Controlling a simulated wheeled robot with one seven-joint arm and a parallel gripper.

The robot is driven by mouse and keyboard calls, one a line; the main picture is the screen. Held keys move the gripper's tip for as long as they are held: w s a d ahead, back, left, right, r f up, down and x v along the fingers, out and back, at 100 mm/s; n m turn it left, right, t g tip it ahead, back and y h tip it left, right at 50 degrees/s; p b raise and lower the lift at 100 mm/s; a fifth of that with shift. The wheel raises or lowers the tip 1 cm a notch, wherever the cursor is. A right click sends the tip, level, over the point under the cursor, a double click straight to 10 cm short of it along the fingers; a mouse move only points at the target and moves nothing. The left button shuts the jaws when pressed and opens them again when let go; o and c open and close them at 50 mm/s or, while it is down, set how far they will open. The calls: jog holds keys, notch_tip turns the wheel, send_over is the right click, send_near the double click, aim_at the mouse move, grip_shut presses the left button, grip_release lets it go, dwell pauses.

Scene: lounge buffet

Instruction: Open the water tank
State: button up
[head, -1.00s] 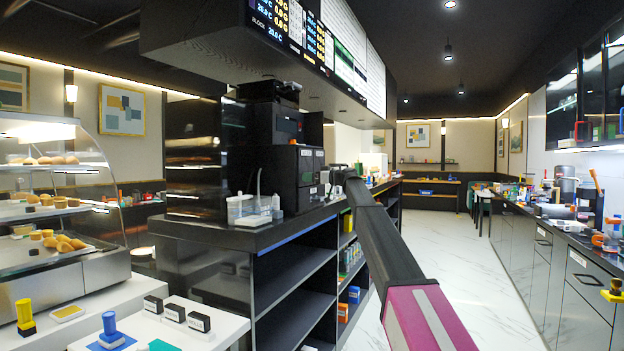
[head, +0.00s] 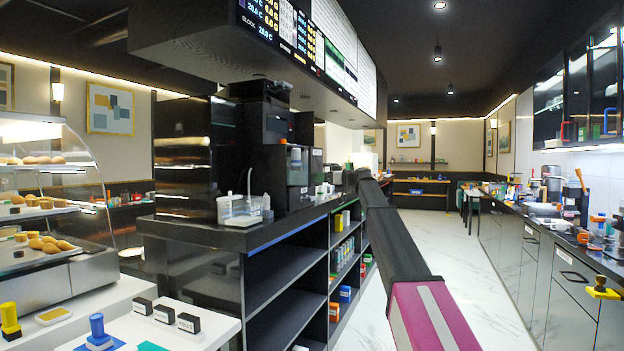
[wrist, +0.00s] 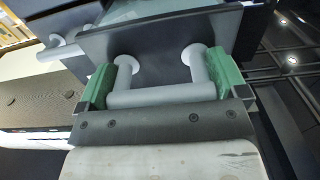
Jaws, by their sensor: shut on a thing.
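The water tank (head: 297,166) shows in the head view as a clear-sided box with a dark front, standing out from the black coffee machine (head: 263,160) on the counter. In the wrist view its dark front panel (wrist: 155,45) carries a grey bar handle (wrist: 160,97) on two posts. My gripper (wrist: 164,82) has its green pads at the two ends of this handle and is shut on it. Clear tank walls show behind the panel. In the head view my arm reaches toward the machine, and the fingertips are too small to make out.
Open shelves (head: 285,285) lie below. The aisle floor (head: 465,290) is clear. A pastry case (head: 45,260) is at left, and a cluttered counter is at right.

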jog(key=v, duration=1)
jog(key=o, duration=1)
jog(key=shift+c, duration=0.2)
jog(key=v, duration=1)
jog(key=shift+d, duration=0.4)
jog(key=shift+s, duration=0.1)
jog(key=s+a+f+m+g+h, duration=0.1)
jog(key=s+f+m+h, duration=0.3)
jog(key=f, duration=1)
jog(key=s+a+f+m+h, duration=0.15)
jog(key=s+f, duration=0.45)
jog(key=f, duration=0.8)
jog(key=s+a+f+m+g+h, duration=0.1)
jog(key=s+f+m+h, duration=0.3)
jog(key=f, duration=1)
jog(key=s+d+f+m+g+h, duration=0.2)
jog(key=s+f+h, duration=0.1)
jog(key=s+f, duration=0.9)
jog(key=s+d+f+m+g+h, duration=0.2)
jog(key=s+d+f+h, duration=0.1)
jog(key=s+f, duration=1)
jog(key=s+h, duration=0.1)
jog(key=s, duration=0.3)
jog(key=shift+s+d, duration=0.15)
